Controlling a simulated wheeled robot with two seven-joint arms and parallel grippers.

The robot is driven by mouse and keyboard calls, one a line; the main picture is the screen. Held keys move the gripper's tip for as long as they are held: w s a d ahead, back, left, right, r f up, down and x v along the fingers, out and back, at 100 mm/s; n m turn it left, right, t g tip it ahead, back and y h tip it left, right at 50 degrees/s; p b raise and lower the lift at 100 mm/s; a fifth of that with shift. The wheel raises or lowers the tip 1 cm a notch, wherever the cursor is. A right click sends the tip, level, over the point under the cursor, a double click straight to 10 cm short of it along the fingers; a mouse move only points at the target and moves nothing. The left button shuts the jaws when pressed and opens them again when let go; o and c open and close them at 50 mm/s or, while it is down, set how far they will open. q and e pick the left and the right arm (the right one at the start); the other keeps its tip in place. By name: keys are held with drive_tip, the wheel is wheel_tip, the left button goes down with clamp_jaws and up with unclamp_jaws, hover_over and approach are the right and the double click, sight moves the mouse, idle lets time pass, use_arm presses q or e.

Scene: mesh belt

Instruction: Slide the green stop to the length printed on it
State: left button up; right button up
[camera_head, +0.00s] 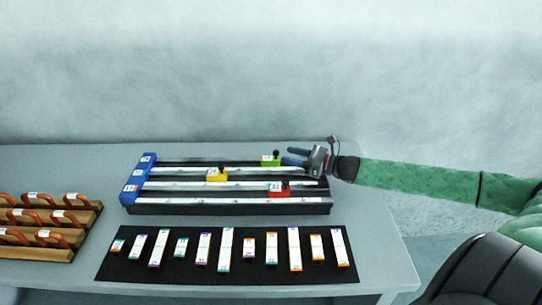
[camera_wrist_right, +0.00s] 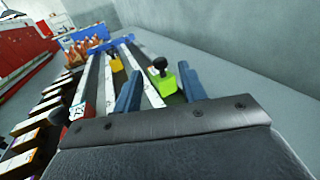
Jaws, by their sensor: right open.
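The green stop (camera_head: 270,160) sits on the back rail of the black rail fixture (camera_head: 230,209), towards its right end. It carries a white label and a black knob; the printed number is too small to read. My right gripper (camera_head: 290,156) is open just right of the green stop. In the right wrist view the green stop (camera_wrist_right: 168,85) lies ahead, between the lines of the two blue fingers (camera_wrist_right: 161,90). I cannot tell whether a finger touches it. A yellow stop (camera_head: 216,175) is on the middle rail and a red stop (camera_head: 279,188) on the front rail. My left gripper is not in view.
A blue end block (camera_head: 138,180) with white labels closes the fixture's left end. A black mat (camera_head: 125,269) with several labelled strips lies in front. Wooden racks (camera_head: 85,217) with reddish-brown curved pieces stand at left. The grey table (camera_head: 385,250) is bare at right.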

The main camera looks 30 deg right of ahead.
sight(271, 157)
drive_tip(key=shift+x, duration=1.45)
drive_tip(key=shift+p+x, duration=0.35)
drive_tip(key=shift+x, duration=1.6)
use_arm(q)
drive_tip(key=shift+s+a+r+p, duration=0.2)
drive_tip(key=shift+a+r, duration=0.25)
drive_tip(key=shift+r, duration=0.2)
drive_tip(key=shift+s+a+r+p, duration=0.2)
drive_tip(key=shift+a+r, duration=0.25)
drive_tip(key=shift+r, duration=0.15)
use_arm(e)
drive_tip(key=shift+w+a, duration=0.3)
drive_tip(key=shift+w, duration=0.1)
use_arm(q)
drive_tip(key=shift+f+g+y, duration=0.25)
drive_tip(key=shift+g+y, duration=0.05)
use_arm(e)
clamp_jaws()
